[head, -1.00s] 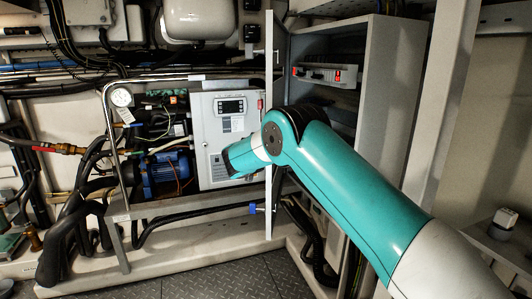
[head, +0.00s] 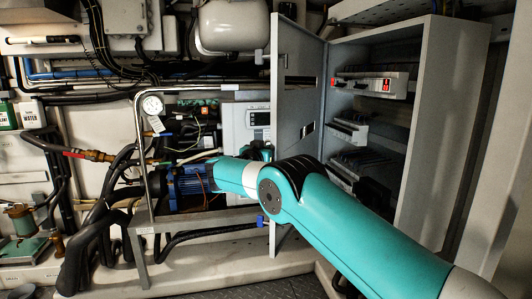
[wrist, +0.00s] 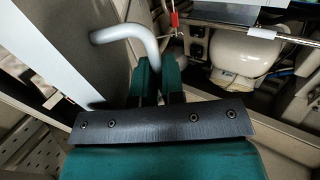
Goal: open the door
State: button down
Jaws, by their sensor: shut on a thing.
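The grey cabinet door (head: 294,95) stands open in the head view, with its inner face partly showing. It is hinged at the open cabinet (head: 445,130) on the right. In the wrist view, the pale door (wrist: 62,45) runs along the upper left. A bent grey handle (wrist: 125,33) projects from it and passes between the green fingers. My gripper (wrist: 160,72) is shut on the handle. The fingers hide the lower end of the handle. In the head view my own arm covers the lower part of the door, and my fingers cannot be made out.
Inside the cabinet are rows of breakers (head: 370,84) and a red switch. Left of the door are a control box (head: 248,125), a blue motor (head: 188,188), a metal pipe frame (head: 138,135) and black hoses (head: 90,235). Some floor shows at the bottom.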

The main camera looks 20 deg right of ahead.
jog(key=shift+d+r, duration=0.1)
jog(key=shift+d, duration=0.2)
jog(key=c, duration=1.3)
grip_release()
jog(key=shift+d, duration=0.1)
jog(key=shift+o, duration=0.2)
jog(key=shift+a, duration=0.3)
jog(key=shift+a, duration=0.1)
jog(key=b+v, duration=0.3)
jog(key=v, duration=1.4)
jog(key=shift+s+a, duration=0.1)
jog(key=shift+a, duration=0.05)
